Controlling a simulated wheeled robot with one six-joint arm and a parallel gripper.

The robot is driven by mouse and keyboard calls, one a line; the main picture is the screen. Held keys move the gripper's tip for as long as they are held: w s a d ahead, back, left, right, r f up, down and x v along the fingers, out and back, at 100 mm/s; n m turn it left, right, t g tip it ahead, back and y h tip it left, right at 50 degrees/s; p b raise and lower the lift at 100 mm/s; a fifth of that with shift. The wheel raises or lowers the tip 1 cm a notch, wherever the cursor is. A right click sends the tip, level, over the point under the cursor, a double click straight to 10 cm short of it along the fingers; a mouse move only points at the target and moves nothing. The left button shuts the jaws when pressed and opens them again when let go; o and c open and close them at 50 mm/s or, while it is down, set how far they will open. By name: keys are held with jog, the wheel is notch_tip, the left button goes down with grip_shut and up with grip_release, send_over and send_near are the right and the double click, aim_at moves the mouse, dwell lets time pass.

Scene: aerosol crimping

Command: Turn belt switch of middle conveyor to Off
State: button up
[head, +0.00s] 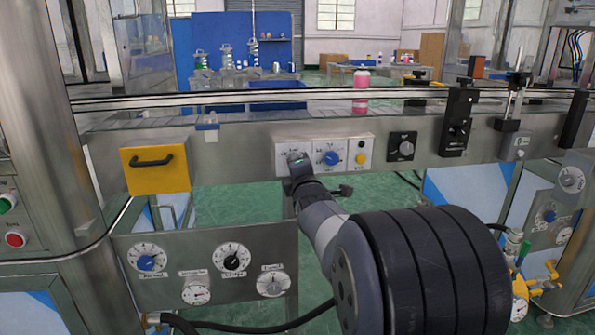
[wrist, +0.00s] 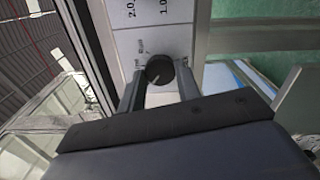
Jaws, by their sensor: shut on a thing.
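The belt switch is a round dark knob (wrist: 159,69) on a white plate in the wrist view, with a pale pointer line across its face. In the head view my gripper (head: 297,160) reaches the left part of the white control panel (head: 278,158) on the middle conveyor's front rail (head: 235,150) and hides the knob there.
Right of my gripper on the panel are a blue dial (head: 331,158) and a yellow button (head: 361,159). A black dial (head: 402,146) and a black bracket (head: 457,122) follow. A yellow box (head: 154,170) is left. A pink bottle (head: 361,82) stands behind the rail.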

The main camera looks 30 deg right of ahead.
jog(key=o, duration=1)
jog(key=shift+p+v, duration=0.8)
jog(key=shift+v, duration=4.6)
